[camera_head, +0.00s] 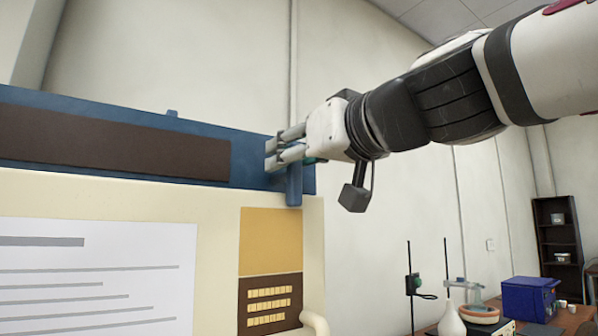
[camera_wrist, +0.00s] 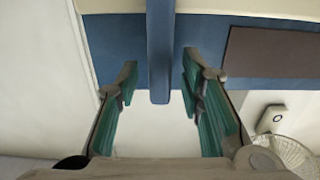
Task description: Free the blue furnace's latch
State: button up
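The blue furnace has a blue upper band (camera_head: 250,150) over a cream body (camera_head: 120,190). Its latch (camera_head: 294,185) is a blue upright bar at the right end of the band, reaching down over the cream edge. My gripper (camera_head: 272,155) is at the latch's upper part, coming from the right. In the wrist view the latch (camera_wrist: 159,50) lies between my two spread green-padded fingers, with a visible gap on each side. The fingers are open. The head view does not clearly show the fingertips' depth relative to the bar.
A dark brown panel (camera_head: 110,143) runs along the blue band. Below are a keypad (camera_head: 269,307) and a white notice (camera_head: 90,275). At the lower right, a table holds a blue box (camera_head: 530,298) and a white flask (camera_head: 451,320). The wall area above the furnace is clear.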

jog(key=shift+c, duration=0.6)
grip_shut()
jog(key=shift+d+m, duration=0.1)
jog(key=shift+m, duration=0.2)
jog(key=m, duration=0.1)
jog(key=m+b, duration=0.1)
jog(key=shift+w+d+f+m, duration=0.1)
jog(key=shift+w+d+m, duration=0.15)
jog(key=shift+m, duration=0.15)
jog(key=m, duration=0.4)
jog(key=d+f+m+b, duration=0.1)
jog(key=m, duration=0.4)
jog(key=w+f+m, duration=0.1)
jog(key=m, duration=0.4)
jog(key=shift+d+f, duration=0.25)
jog(key=shift+d, duration=0.05)
jog(key=shift+f+m, duration=0.1)
jog(key=shift+m, duration=0.3)
